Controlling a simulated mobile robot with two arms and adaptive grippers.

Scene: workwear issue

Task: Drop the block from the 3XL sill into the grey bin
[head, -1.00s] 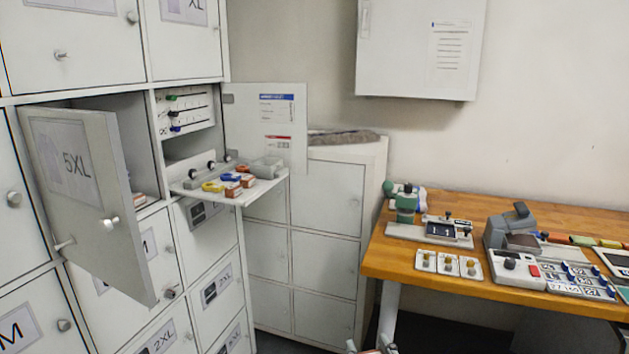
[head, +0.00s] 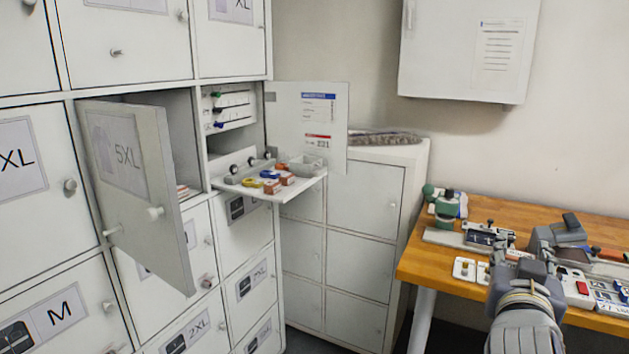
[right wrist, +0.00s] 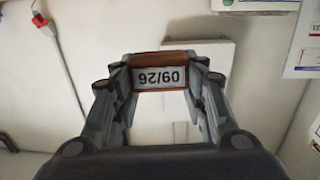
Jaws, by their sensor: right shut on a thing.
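My right gripper (head: 515,252) is raised at the lower right of the head view, in front of the wooden bench. In the right wrist view it is shut on a brown-orange block (right wrist: 165,58) with a pale label reading 09/26, held between both fingertips. A small grey bin (head: 307,163) stands at the right end of a fold-down shelf (head: 250,190), well left of my gripper. No label clearly reading 3XL shows. My left gripper is out of view.
Rings and brick-coloured blocks (head: 273,187) lie beside the bin. The 5XL door (head: 140,200) stands open at left, and another open door (head: 330,140) stands behind the shelf. The bench (head: 415,265) carries several devices. A low cabinet (head: 365,195) stands between shelf and bench.

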